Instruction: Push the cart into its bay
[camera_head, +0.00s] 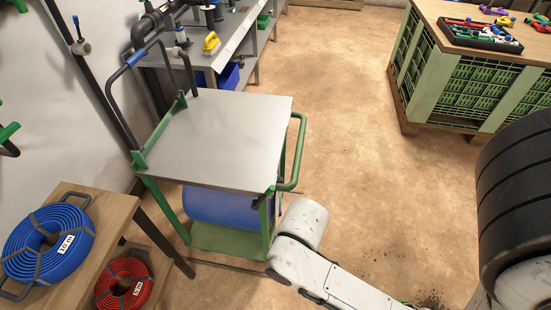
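The cart (215,140) has a flat grey metal top and a green frame. It stands on the brown floor near the left wall, in the middle left of the head view. A green loop handle (297,150) is on its right side. A blue cylinder (222,207) sits on its lower green shelf. My white arm reaches from the lower right to close by the cart's front right corner. My gripper does not show; I cannot tell if it touches the cart. I can make out no marked bay.
A wooden table with a blue hose coil (48,243) and a red coil (124,284) below stands at the front left. A workbench (228,32) stands behind the cart. A green crate table (470,85) is at the right. The floor between is clear.

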